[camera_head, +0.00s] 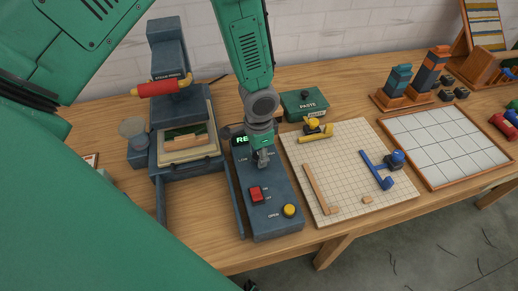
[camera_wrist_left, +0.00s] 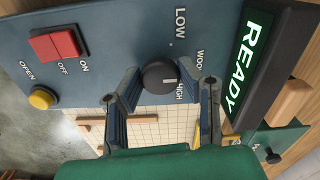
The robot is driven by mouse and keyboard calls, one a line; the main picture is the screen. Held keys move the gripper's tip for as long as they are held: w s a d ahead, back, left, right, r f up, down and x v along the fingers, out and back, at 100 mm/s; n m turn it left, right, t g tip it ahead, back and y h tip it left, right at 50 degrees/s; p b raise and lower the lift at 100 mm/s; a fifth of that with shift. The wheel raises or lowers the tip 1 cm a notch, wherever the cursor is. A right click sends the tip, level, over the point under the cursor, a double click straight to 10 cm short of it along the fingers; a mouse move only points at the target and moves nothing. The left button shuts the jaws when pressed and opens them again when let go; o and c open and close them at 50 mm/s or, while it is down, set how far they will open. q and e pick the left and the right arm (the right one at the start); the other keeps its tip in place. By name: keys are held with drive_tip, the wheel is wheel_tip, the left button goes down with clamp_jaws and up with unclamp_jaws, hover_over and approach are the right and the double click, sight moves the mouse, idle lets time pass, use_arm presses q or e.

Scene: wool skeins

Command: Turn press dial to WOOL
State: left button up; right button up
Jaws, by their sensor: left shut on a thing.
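The press control box (camera_head: 272,205) is a dark blue-grey panel on the table. It has a lit green READY display (camera_wrist_left: 250,62), partly hidden in the head view. The round black dial (camera_wrist_left: 158,76) is on the panel beside the printed words LOW, WOOL and HIGH. A short pale mark on the dial lies on the side toward HIGH. My left gripper (camera_head: 262,160) reaches down onto the panel and hides the dial in the head view. It is shut on the dial, its fingers on either side in the wrist view. My right gripper is not in view.
A red ON/OFF switch (camera_head: 256,194) and a yellow OPEN button (camera_head: 289,210) are on the same panel. The steam press (camera_head: 165,95) with a red handle stands left. A gridded board (camera_head: 345,150) with blue and yellow tools and a green PASTE box (camera_head: 304,103) are right.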

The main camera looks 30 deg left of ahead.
use_arm(q)
drive_tip(key=shift+w, duration=0.2)
drive_tip(key=o, duration=1.2)
drive_tip(key=shift+c, duration=0.2)
wheel_tip(320, 180, up, 12)
drive_tip(key=shift+f, duration=0.1)
